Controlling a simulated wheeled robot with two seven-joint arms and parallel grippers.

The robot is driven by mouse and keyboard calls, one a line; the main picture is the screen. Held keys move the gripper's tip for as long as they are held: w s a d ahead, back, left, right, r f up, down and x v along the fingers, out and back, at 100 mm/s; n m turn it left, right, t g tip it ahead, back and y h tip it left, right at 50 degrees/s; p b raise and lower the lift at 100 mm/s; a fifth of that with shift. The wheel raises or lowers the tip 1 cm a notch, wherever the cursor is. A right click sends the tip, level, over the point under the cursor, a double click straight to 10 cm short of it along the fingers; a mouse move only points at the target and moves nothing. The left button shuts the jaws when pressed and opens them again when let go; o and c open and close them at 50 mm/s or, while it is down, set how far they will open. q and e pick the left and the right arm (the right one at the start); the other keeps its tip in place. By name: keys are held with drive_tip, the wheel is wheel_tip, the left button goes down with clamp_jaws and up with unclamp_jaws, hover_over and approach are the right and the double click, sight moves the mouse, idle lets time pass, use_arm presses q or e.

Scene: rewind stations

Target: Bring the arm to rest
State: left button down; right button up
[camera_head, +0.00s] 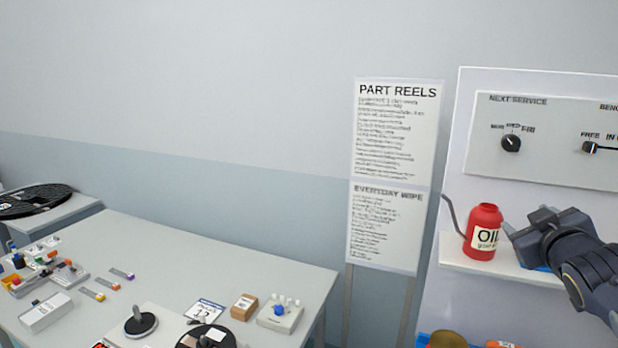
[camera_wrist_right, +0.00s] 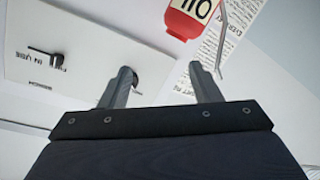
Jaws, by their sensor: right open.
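My right gripper (camera_head: 528,232) is raised at the right side of the head view, in front of the white panel and just right of a red oil bottle (camera_head: 483,232). In the right wrist view its two fingers (camera_wrist_right: 163,84) are apart with nothing between them. The bottle stands upright on a small white shelf (camera_head: 512,272); it also shows in the wrist view (camera_wrist_right: 190,16), upside down beyond the right fingertip. I cannot tell how close the finger is to it. My left gripper is out of view.
A panel (camera_head: 560,135) with a dial (camera_head: 511,143) and a switch (camera_head: 590,147) rises behind the gripper. A sign board (camera_head: 385,225) stands left of it. The table (camera_head: 210,265) at left holds small parts, a calendar card (camera_head: 205,310) and a brown box (camera_head: 244,307); its far middle is clear.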

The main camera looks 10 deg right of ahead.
drive_tip(key=s+a+f+m+g+y, duration=0.4)
drive_tip(key=s+a+f+g+y, duration=0.5)
drive_tip(key=s+a+f, duration=1.4)
wheel_tip(320, 180, down, 2)
drive_tip(key=shift+a+g+y+b, duration=0.3)
drive_tip(key=shift+a+b, duration=0.1)
drive_tip(key=shift+a, duration=0.45)
